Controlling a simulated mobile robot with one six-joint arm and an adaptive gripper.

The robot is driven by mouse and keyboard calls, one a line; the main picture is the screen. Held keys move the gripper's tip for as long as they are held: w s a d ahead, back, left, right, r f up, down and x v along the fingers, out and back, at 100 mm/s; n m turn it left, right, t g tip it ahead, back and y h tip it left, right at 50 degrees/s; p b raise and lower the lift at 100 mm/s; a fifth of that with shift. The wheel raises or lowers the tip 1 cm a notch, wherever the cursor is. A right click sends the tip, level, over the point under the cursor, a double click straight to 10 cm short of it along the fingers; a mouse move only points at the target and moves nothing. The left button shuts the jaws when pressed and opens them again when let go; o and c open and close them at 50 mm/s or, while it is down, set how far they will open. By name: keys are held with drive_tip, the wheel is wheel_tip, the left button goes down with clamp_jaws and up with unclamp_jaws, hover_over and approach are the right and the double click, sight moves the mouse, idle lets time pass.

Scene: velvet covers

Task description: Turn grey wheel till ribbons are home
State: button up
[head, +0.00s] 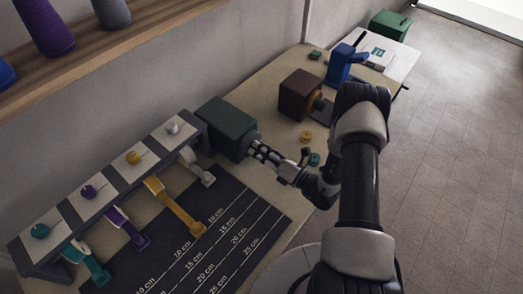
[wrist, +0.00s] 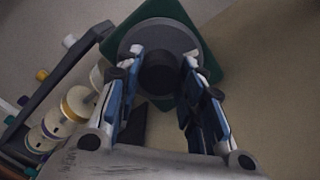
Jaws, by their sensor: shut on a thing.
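The grey wheel (wrist: 172,36) is a disc with a dark hub (wrist: 158,75) on the face of a green box (head: 226,128). My gripper (head: 257,146) reaches this face from the right; in the wrist view my gripper (wrist: 164,62) has its fingers on both sides of the hub, shut on it. The fingers hide part of the wheel. Teal (head: 94,266), purple (head: 128,228), yellow (head: 174,207) and pale grey (head: 198,167) ribbons run from a dark rack (head: 55,256) onto a dark mat (head: 238,196) with centimetre lines. The yellow one reaches farthest over the lines.
A brown box (head: 299,94) with a grey part stands behind my gripper, near a blue device (head: 343,64). Small yellow (head: 306,136) and teal (head: 314,159) pieces lie beside my arm. A shelf (head: 120,37) with spools overhangs the upper left.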

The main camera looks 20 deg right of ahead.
drive_tip(key=shift+m, duration=0.6)
drive_tip(key=o, duration=1.1)
drive_tip(key=v, duration=1.2)
